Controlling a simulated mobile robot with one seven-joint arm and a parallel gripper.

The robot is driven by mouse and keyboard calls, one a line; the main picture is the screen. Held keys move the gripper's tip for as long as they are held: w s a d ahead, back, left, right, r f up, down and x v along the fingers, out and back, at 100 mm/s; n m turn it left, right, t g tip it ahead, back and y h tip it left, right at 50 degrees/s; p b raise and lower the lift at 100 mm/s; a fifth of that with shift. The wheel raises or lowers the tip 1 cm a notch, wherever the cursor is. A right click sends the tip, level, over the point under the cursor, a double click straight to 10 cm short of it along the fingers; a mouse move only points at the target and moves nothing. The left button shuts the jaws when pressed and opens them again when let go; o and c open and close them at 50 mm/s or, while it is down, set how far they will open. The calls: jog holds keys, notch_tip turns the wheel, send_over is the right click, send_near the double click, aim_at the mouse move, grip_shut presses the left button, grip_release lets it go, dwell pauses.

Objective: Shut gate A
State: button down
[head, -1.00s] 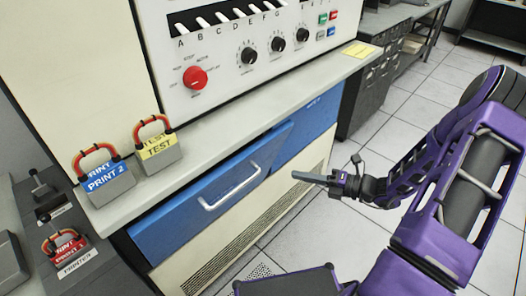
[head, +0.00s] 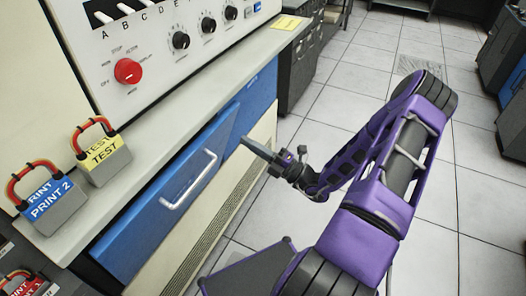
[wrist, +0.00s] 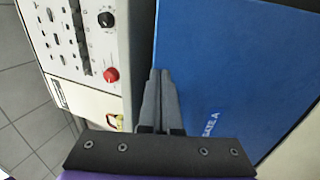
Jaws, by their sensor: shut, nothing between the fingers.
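Gate A is taken to be the blue panel (head: 155,215) with a white bar handle (head: 188,180), below the console shelf. It stands ajar, its right edge out from the blue front behind. My gripper (head: 245,142) is shut and empty, its tips near the gate's right edge; I cannot tell whether they touch. In the wrist view a large blue panel (wrist: 235,60) fills the right, with partly hidden lettering ending in "A". The shut fingers (wrist: 160,75) overlap its left edge in the picture.
Above is a shelf (head: 150,150) with a yellow TEST padlock (head: 105,155) and a blue PRINT 2 padlock (head: 50,205). The console has a red knob (head: 128,71). Tiled floor (head: 340,125) is open to the right.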

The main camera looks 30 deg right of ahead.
aim_at(221, 125)
jog(key=x, duration=0.6)
jog(key=shift+w+a, duration=0.1)
jog(key=shift+w, duration=0.1)
